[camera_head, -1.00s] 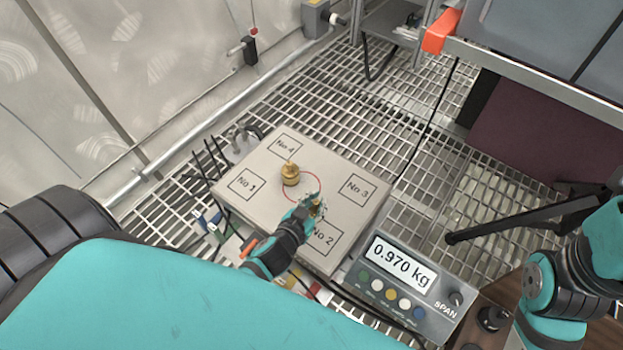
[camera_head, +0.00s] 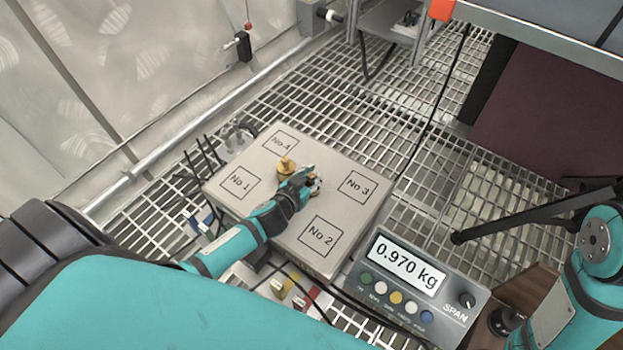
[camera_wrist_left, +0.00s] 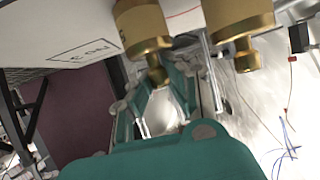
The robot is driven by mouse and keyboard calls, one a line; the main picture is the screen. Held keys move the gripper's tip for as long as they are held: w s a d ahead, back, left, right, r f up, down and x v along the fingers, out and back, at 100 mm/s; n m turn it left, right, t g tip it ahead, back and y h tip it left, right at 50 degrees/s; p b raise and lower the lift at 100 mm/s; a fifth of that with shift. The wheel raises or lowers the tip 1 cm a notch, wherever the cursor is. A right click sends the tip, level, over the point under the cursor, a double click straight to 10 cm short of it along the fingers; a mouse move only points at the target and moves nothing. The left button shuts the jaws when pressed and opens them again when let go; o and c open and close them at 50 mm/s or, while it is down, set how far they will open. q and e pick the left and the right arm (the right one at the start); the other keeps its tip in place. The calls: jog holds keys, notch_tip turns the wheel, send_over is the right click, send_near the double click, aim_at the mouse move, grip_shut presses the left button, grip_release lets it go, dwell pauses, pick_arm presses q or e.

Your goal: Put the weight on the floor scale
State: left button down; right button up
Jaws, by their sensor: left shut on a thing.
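The floor scale (camera_head: 270,215) is a light grey plate with boxes marked No 1 to No 4 and a red circle in its middle. One brass weight (camera_head: 286,167) stands near the plate's middle; in the left wrist view it is at upper right (camera_wrist_left: 237,22). My left gripper (camera_head: 309,184) is over the plate's middle, just right of that weight, shut on the knob of a second brass weight (camera_wrist_left: 141,28). In the head view this one is mostly hidden by the gripper. I cannot tell whether it touches the plate. My right gripper is out of view.
The scale's display box (camera_head: 410,285) reads 0.970 kg, at the plate's lower right. Cables and small colored connectors lie along the plate's left and front. A black strut (camera_head: 510,220) crosses at right. The floor is metal grating (camera_head: 410,150), with a pale wall at left.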

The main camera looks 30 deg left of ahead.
pick_arm(q)
jog(key=c, duration=1.8)
grip_release()
jog(key=shift+f, duration=0.1)
jog(key=o, duration=0.4)
jog(key=shift+o, duration=0.2)
